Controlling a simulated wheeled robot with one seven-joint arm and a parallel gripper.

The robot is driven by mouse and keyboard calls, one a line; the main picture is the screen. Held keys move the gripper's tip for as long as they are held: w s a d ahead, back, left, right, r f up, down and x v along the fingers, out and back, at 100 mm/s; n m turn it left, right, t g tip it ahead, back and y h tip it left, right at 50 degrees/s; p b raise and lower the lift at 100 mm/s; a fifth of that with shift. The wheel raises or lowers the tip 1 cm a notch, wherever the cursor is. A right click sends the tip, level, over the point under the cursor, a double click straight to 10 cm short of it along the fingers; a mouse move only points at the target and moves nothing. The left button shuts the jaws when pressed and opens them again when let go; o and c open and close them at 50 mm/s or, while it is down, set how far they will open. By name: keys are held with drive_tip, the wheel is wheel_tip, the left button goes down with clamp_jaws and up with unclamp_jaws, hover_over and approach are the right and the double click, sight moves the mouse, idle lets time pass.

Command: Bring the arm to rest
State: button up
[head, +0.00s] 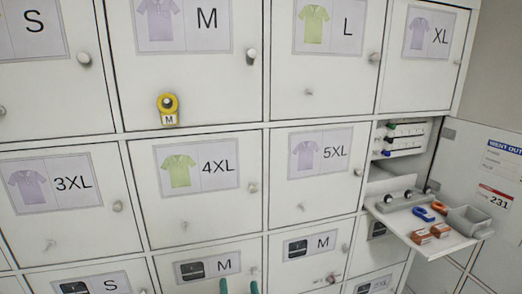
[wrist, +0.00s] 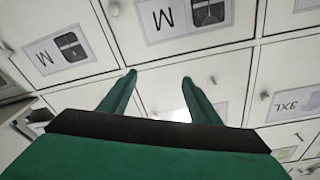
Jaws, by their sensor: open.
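My gripper (head: 239,287) shows only as two green fingertips at the bottom edge of the head view, in front of the lower locker door marked M. In the wrist view my gripper (wrist: 158,82) has its two green fingers apart, with nothing between them but white locker fronts. The fingers appear clear of the doors, though the exact gap cannot be told. The rest of my arm is outside the head view.
White locker doors with size labels and knobs fill the view. A yellow tag (head: 168,109) marked M hangs on the upper M door (head: 190,70). At right a fold-out shelf (head: 440,240) juts out, holding a grey bin (head: 468,220), a blue item (head: 423,214) and orange-brown blocks (head: 420,236).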

drive_tip(key=s+d+f+m+g+h, duration=0.1)
drive_tip(key=s+d+f+g+h, duration=0.2)
drive_tip(key=s+f, duration=1.4)
drive_tip(key=s+d+f+n, duration=0.1)
drive_tip(key=s, duration=0.9)
drive_tip(key=s+d+n+h, duration=0.1)
drive_tip(key=s+n, duration=0.1)
drive_tip(key=s, duration=0.9)
drive_tip(key=shift+d+f, duration=0.15)
drive_tip(key=shift+f, duration=0.25)
